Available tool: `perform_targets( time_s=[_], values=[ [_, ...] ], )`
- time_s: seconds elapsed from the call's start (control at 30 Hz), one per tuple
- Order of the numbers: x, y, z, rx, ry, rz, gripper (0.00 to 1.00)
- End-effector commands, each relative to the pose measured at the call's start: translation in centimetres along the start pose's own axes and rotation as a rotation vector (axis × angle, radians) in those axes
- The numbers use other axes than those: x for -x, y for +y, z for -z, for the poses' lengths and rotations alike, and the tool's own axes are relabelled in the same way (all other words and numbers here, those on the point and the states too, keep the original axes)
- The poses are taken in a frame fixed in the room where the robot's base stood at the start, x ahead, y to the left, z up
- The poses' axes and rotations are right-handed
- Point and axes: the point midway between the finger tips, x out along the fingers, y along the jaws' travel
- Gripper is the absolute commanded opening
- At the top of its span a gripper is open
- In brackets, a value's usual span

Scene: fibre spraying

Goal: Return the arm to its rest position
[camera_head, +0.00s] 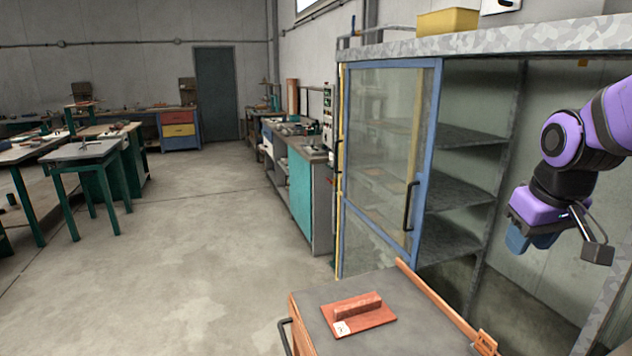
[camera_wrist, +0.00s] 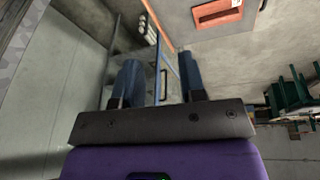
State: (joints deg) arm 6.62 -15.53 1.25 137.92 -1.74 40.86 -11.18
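My arm, purple and black, reaches in from the right edge in the head view. My gripper (camera_head: 532,238) hangs at its end, pointing down, in front of the shelved cabinet and above and to the right of the cart. In the wrist view the two blue fingers of my gripper (camera_wrist: 160,80) stand apart with nothing held between them. The gripper touches nothing that I can see.
The cabinet's blue-framed glass door (camera_head: 390,150) stands left of the open, empty shelves (camera_head: 465,185). A cart (camera_head: 375,325) below carries a reddish plate with a block (camera_head: 358,312). A yellow box (camera_head: 447,21) sits on top.

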Motion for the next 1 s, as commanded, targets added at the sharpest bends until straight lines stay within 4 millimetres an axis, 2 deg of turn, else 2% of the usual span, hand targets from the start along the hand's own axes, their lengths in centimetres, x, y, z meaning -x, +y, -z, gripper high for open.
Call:
perform_targets(
  time_s=[0.03, 0.1, 0.4, 0.63, 1.0],
  values=[
    [1.4, -0.5, -0.8, -0.01, 0.023, -0.001, 0.38],
    [3.0, -1.1, -2.0, -0.027, 0.045, 0.001, 0.38],
    [8.1, -3.5, -7.5, -0.097, 0.134, 0.023, 0.38],
    [9.8, -4.4, -10.3, -0.129, 0.171, 0.04, 0.38],
    [10.0, -4.5, -10.8, -0.135, 0.176, 0.044, 0.38]
  ],
)
